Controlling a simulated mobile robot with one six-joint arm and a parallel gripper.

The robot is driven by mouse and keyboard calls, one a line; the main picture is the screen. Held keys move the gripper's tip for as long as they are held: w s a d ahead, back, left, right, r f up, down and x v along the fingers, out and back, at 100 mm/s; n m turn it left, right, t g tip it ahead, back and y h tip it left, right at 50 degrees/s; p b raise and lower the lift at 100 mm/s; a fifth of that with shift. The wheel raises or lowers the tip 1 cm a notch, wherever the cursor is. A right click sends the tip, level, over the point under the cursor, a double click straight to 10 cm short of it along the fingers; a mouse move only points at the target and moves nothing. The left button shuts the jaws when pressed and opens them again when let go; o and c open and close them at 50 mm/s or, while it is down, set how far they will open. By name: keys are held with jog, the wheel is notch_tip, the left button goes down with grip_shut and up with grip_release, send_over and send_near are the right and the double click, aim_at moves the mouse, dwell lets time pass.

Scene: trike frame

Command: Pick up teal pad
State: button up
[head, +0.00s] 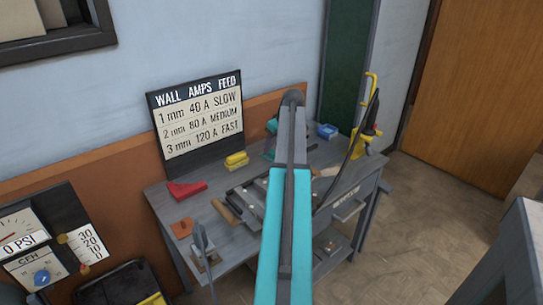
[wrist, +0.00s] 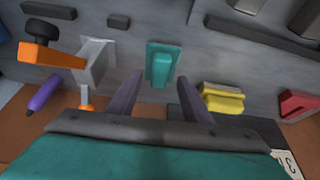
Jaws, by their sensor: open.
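The teal pad (wrist: 162,67) shows in the wrist view, a raised teal block on a flat teal base, on the grey bench top. My gripper (wrist: 161,80) is open, with one finger to the left of the pad's line and one to the right. The pad appears just beyond the fingertips, roughly centred between them, and nothing is held. In the head view my arm hides most of the area around the gripper. Teal bits show beside the arm there, but I cannot tell pad from gripper.
A yellow block (wrist: 224,99) lies close to the right finger, with a red block (wrist: 299,104) farther right. An orange-and-grey clamp (wrist: 92,68) stands left, near a purple marker (wrist: 45,92).

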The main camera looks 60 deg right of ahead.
jog(key=shift+x, duration=1.25)
jog(key=shift+c, duration=0.2)
jog(key=c, duration=1.1)
